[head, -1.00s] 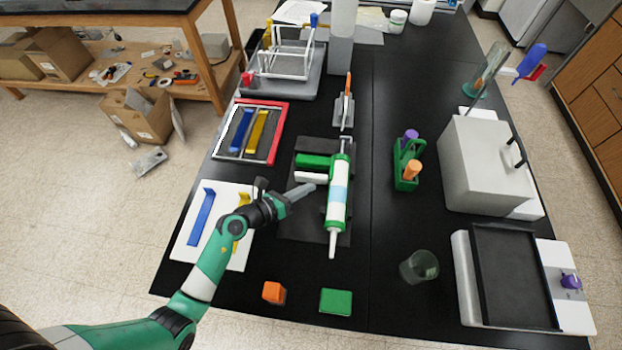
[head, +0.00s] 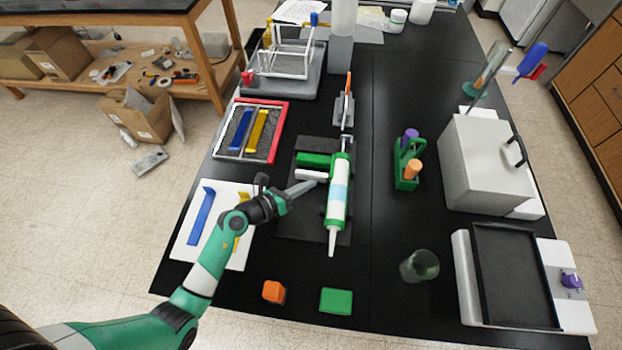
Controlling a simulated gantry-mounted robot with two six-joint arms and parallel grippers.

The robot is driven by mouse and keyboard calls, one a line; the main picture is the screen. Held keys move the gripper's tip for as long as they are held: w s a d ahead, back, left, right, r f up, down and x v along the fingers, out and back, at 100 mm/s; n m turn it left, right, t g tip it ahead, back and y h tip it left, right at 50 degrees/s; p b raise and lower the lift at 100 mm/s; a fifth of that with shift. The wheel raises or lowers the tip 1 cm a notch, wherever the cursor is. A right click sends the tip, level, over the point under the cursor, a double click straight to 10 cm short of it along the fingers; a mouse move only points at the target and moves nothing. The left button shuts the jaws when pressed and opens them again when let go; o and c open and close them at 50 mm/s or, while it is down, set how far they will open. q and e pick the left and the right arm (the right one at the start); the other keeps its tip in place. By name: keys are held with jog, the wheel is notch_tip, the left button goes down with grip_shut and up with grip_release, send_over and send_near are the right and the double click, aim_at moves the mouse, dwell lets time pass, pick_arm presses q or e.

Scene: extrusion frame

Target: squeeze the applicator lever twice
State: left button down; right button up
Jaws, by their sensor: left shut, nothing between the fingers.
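The applicator is a green and white tube (head: 338,195) lying on a dark mat, its narrow white nozzle pointing to the near side. A green handle bar (head: 314,159) sticks out to its left. The white lever (head: 311,176) lies just on the near side of that bar, roughly parallel to it. My left gripper (head: 306,187) is shut and empty. Its fingertips point right, close against the near side of the lever; I cannot tell whether they touch it. My right gripper is not in view.
An orange block (head: 272,291) and a green block (head: 336,300) lie near the front edge. A glass beaker (head: 419,266) and a green rack (head: 406,170) stand to the right. A white board (head: 183,246) lies left under my left arm.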

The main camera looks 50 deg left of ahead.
aim_at(303, 212)
pick_arm(q)
jog(key=shift+w+a, duration=0.55)
jog(key=shift+w, duration=0.05)
dwell(1.2)
jog(key=shift+r, duration=0.1)
jog(key=shift+s+d+r+p, duration=0.1)
jog(key=shift+s+d+p, duration=0.75)
jog(key=shift+s+p, duration=0.15)
jog(key=shift+s+d, duration=0.15)
jog(key=shift+s, duration=0.05)
jog(key=shift+s+d+p, duration=1)
jog(key=shift+s+d, duration=0.3)
jog(key=shift+s, duration=0.25)
jog(key=shift+s+d, duration=0.3)
jog(key=shift+s, duration=0.1)
dwell(0.9)
